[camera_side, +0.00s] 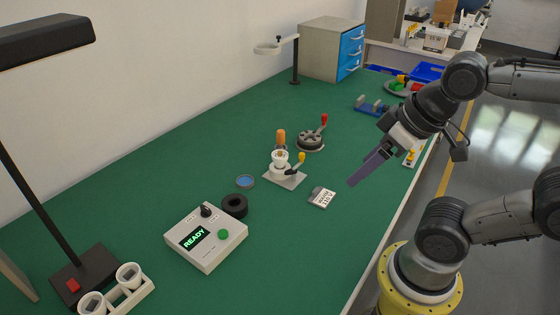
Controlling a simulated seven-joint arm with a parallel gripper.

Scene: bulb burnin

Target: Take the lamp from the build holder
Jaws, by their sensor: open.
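The lamp (281,137) shows as a small amber-orange bulb standing upright. Below it is a white cup-shaped part of the build holder (283,178), which has a pale square base and a lever with a yellow knob. I cannot tell at this size how the bulb is seated. My gripper (354,182) is to the right of the holder, above the green bench and apart from the lamp. Its dark purple fingers point down and left. It is open, with nothing visible between the fingers; the gap is hard to see from this side.
A dark round fixture with a red-knobbed lever (311,139) stands just behind the holder. In front are a printed card (322,197), a black ring (234,206), a blue dish (245,181) and a box reading READY (206,238). The back-left bench is mostly clear.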

